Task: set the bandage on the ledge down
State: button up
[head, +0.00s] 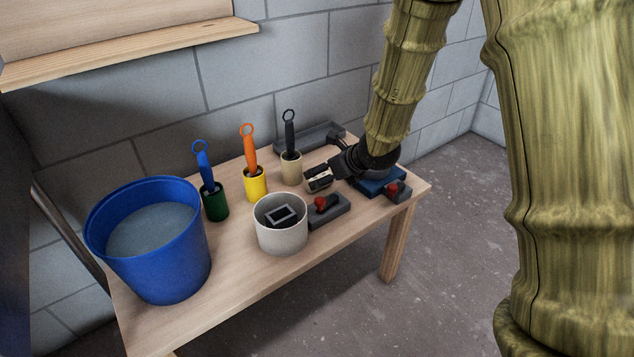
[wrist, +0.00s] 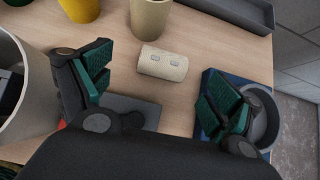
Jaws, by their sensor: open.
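The bandage is a small beige roll (wrist: 163,63) with two light clips. In the wrist view it lies on its side on the wooden table, ahead of the gap between my fingers. My gripper (wrist: 157,85) is open and empty, its green-padded fingers wide apart on either side of that gap. In the head view my gripper (head: 318,178) is low over the right part of the table, and its fingers mostly hide the bandage there. The wooden ledge (head: 130,55) on the wall at upper left is bare where it shows.
On the table (head: 190,320) stand a blue bucket (head: 170,265), a whitish pot (head: 281,238), and green (head: 215,205), yellow (head: 256,187) and beige (head: 291,168) cups holding handled tools. A grey block with a red knob (head: 328,209) and a blue piece (head: 378,184) are near my gripper.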

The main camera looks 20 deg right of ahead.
aim_at(319, 176)
jog(key=x, duration=0.2)
jog(key=shift+w+f, duration=0.25)
jog(key=shift+f, duration=0.1)
jog(key=x, duration=0.1)
jog(key=b+x, duration=0.1)
jog(key=x, duration=0.1)
jog(key=b+x, duration=0.1)
jog(key=shift+w+d+f, duration=0.1)
jog(key=shift+d+f, duration=0.1)
jog(key=shift+d, duration=0.1)
jog(key=shift+w+a+f, duration=0.15)
jog(key=shift+w+f, duration=0.05)
jog(key=shift+w, duration=0.1)
jog(key=shift+c, duration=0.2)
jog(key=c, duration=0.9)
jog(key=shift+r, duration=0.15)
jog(key=shift+c, duration=0.2)
